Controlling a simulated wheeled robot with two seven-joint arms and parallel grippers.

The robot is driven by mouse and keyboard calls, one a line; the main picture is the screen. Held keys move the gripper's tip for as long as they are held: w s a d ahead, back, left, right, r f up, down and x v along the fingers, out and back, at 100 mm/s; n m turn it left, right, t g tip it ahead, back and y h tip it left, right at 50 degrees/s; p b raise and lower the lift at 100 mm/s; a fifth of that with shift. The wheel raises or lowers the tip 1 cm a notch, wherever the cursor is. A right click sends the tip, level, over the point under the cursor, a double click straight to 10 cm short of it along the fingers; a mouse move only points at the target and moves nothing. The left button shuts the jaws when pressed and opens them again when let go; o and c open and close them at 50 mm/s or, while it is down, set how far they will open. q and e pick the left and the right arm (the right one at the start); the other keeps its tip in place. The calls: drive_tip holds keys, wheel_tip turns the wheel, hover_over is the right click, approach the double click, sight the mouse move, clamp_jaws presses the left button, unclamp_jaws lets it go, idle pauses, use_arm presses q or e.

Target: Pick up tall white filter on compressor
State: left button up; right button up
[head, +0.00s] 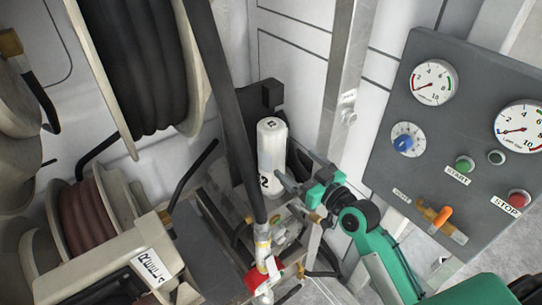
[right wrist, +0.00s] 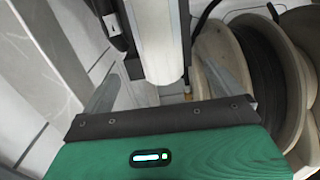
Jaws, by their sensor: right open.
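The tall white filter (head: 271,150) stands upright on the compressor (head: 232,205) in the middle of the head view, with a dark marking near its lower end. My right gripper (head: 290,181) reaches in from the right at the filter's lower part. In the right wrist view the filter (right wrist: 162,45) runs between the two spread fingers of the right gripper (right wrist: 168,85), with room on both sides. The gripper is open and not closed on it. Whether a finger touches the filter cannot be told. My left gripper is not in view.
A black pole (head: 230,100) slants down just left of the filter. Hose reels (head: 140,65) fill the left side. A metal post (head: 345,80) and a grey control panel (head: 440,140) with gauges and buttons stand at right. A red valve part (head: 262,275) sits below.

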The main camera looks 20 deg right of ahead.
sight(280, 150)
drive_tip(key=p+x, duration=0.1)
drive_tip(key=x, duration=0.5)
drive_tip(key=shift+w+a, duration=0.2)
drive_tip(key=shift+w, duration=0.25)
drive_tip(key=shift+w+a+r+p, duration=0.1)
drive_tip(key=shift+w+r+p, duration=0.05)
drive_tip(key=shift+w+p, duration=0.15)
drive_tip(key=p+x, duration=0.1)
drive_tip(key=x, duration=0.3)
drive_tip(key=shift+w, duration=0.25)
drive_tip(key=c, duration=1)
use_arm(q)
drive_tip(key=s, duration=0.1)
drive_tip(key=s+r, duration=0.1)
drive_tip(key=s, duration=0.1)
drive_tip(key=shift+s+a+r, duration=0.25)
use_arm(e)
drive_tip(key=c, duration=0.8)
